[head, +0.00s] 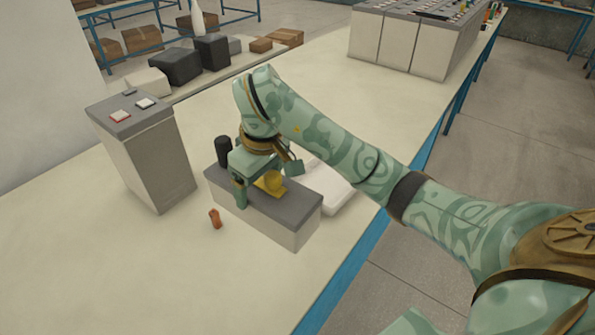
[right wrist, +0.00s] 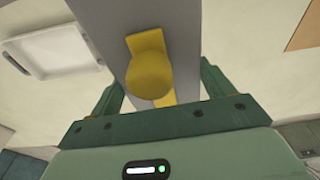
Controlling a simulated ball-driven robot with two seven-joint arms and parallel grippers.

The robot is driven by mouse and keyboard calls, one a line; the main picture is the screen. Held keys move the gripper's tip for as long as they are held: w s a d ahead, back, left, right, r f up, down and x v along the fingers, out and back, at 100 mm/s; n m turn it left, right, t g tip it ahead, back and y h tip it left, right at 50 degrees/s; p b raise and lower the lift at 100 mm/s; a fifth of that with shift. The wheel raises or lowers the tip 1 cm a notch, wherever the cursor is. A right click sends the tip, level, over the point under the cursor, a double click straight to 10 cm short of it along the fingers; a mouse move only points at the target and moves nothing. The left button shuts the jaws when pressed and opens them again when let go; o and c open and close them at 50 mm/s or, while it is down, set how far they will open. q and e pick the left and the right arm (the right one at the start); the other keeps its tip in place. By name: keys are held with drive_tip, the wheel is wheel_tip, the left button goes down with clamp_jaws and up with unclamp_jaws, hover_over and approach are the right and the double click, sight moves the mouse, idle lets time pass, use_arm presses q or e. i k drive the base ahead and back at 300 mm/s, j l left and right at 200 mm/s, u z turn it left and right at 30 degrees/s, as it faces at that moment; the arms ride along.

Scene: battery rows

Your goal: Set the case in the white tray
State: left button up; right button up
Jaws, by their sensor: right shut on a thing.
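The case (head: 297,226) is a long pale box with a dark grey top and a yellow round knob (head: 274,181) on it. My right gripper (head: 264,188) is shut across the case, with a finger on each long side. In the right wrist view the grey top (right wrist: 133,15) runs between the fingers of the gripper (right wrist: 160,90). I cannot tell whether the case's underside touches the table. The white tray (head: 341,196) lies just right of the case, partly hidden by my arm and the case; the right wrist view shows it empty (right wrist: 92,62). My left gripper is not in view.
A taller grey-topped box (head: 165,168) stands on the table (head: 130,265) at the left. A black cylinder (head: 223,150) is behind the case, and a small orange piece (head: 215,218) lies in front. Several battery blocks (head: 402,42) stand far back. The table's front left is clear.

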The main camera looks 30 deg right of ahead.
sight(327, 172)
drive_tip(key=l+u, duration=0.15)
drive_tip(key=u, duration=0.2)
drive_tip(key=l+u, duration=0.15)
drive_tip(key=u, duration=0.15)
drive_tip(key=k+l+u, duration=0.1)
drive_tip(key=l, duration=0.3)
drive_tip(key=l+u, duration=0.1)
drive_tip(key=l, duration=0.3)
drive_tip(key=k+l+u, duration=0.1)
drive_tip(key=l, duration=0.25)
drive_tip(key=k+l, duration=0.2)
drive_tip(key=l, duration=0.2)
drive_tip(key=k+l+u, duration=0.15)
drive_tip(key=l, duration=0.2)
drive_tip(key=k+l+u, duration=0.1)
drive_tip(key=l, duration=0.3)
drive_tip(key=i+l, duration=0.25)
